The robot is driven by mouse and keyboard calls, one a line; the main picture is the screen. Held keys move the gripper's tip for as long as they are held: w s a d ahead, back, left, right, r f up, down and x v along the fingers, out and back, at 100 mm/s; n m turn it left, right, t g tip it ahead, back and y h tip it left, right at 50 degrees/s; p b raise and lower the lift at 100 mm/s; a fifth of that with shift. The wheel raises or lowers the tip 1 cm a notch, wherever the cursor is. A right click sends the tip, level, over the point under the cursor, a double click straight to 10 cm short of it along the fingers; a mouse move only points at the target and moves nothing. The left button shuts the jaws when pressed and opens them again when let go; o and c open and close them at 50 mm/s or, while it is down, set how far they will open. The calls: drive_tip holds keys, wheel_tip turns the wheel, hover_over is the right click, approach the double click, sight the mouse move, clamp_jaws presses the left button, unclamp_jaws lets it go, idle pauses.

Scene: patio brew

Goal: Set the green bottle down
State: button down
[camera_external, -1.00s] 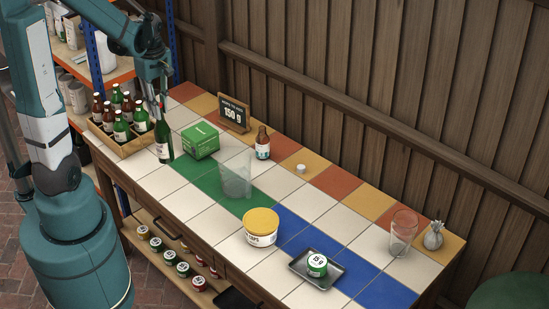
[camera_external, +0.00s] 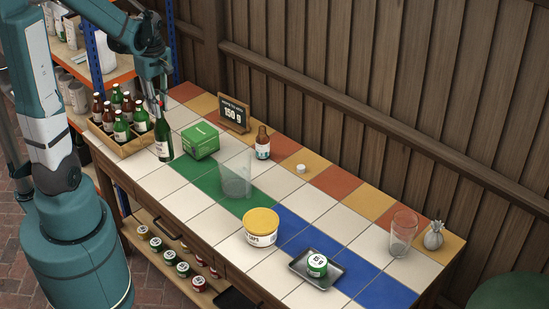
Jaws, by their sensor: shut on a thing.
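The green bottle (camera_external: 163,139) with a pale label is upright at the left end of the tiled table (camera_external: 200,186), between the bottle crate and the green box. My gripper (camera_external: 160,103) is above it, pointing down, shut on its neck. The fingers are small and partly merge with the bottle's dark neck. The bottle's base is at or very near the white tiles; I cannot tell whether it touches them.
A wooden crate (camera_external: 124,150) of several bottles stands just left. A green box (camera_external: 200,140) is close on the right. A brown bottle (camera_external: 263,143), a clear glass (camera_external: 236,176) and a yellow-lidded tub (camera_external: 261,227) stand farther right. White tiles in front are clear.

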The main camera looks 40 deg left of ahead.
drive_tip(key=shift+r, duration=2.4)
drive_tip(key=w+d+r+m, duration=0.1)
drive_tip(key=w+d+m, duration=0.4)
drive_tip(key=w+d, duration=0.65)
drive_tip(key=w+d+m, duration=0.5)
drive_tip(key=w+d, duration=0.4)
drive_tip(key=d, duration=0.5)
drive_tip(key=w+d+f+m+p, duration=0.15)
drive_tip(key=d+m, duration=0.25)
drive_tip(key=d, duration=1)
drive_tip(key=w+d+m, duration=0.2)
drive_tip(key=d+m, duration=0.2)
drive_tip(key=d, duration=1.1)
drive_tip(key=shift+a+f, duration=0.15)
drive_tip(key=shift+f, duration=1.05)
drive_tip(key=shift+a+f, duration=0.1)
drive_tip(key=shift+f, duration=1.05)
